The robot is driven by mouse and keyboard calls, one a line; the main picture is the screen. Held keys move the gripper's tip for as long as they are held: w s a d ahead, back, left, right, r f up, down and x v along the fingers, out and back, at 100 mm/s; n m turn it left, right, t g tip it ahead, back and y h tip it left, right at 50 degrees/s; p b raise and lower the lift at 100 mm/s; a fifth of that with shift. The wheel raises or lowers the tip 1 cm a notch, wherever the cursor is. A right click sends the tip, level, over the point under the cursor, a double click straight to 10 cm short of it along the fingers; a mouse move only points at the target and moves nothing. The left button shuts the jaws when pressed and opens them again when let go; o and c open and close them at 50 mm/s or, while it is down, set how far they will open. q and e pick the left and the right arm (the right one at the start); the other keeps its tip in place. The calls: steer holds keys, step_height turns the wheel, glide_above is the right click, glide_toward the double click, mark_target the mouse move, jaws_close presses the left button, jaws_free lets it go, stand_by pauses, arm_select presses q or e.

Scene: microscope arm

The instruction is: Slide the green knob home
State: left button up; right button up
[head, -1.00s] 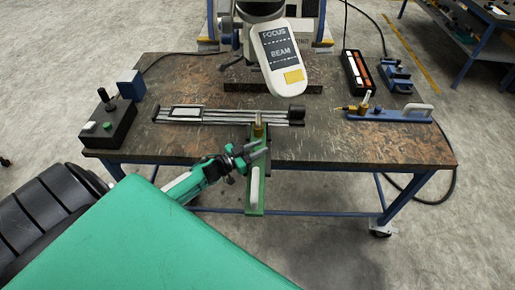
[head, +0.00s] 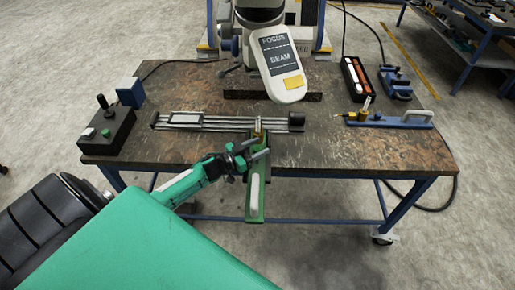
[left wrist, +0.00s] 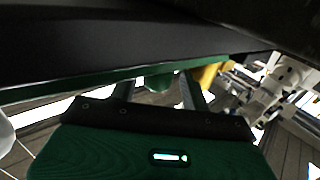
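The green slide unit (head: 255,208) hangs over the table's front edge, with a pale handle (head: 255,186) along it and a brass post (head: 257,128) at its far end. My left gripper (head: 262,157) is beside this unit, at the table's front edge. In the left wrist view a rounded green knob (left wrist: 158,83) sits under a green rail (left wrist: 95,80), between the two spread fingers of my left gripper (left wrist: 158,90). Gaps show on both sides of the knob. In the head view the knob is hidden or too small to tell. My right gripper is not in view.
A twin-rail slide (head: 225,121) lies behind the green unit. The microscope head (head: 282,65) overhangs the table's back. A black control box (head: 106,130) stands at left. A blue unit with a pale handle (head: 390,119) lies at right. The table's front right is clear.

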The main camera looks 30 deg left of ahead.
arm_select(q)
steer(key=shift+s, duration=0.1)
steer(key=shift+s+f, duration=0.1)
steer(key=shift+s, duration=0.05)
steer(key=b+v, duration=0.3)
steer(key=v, duration=1)
steer(key=shift+s, duration=0.15)
steer(key=shift+a, duration=0.1)
steer(key=shift+s, duration=0.1)
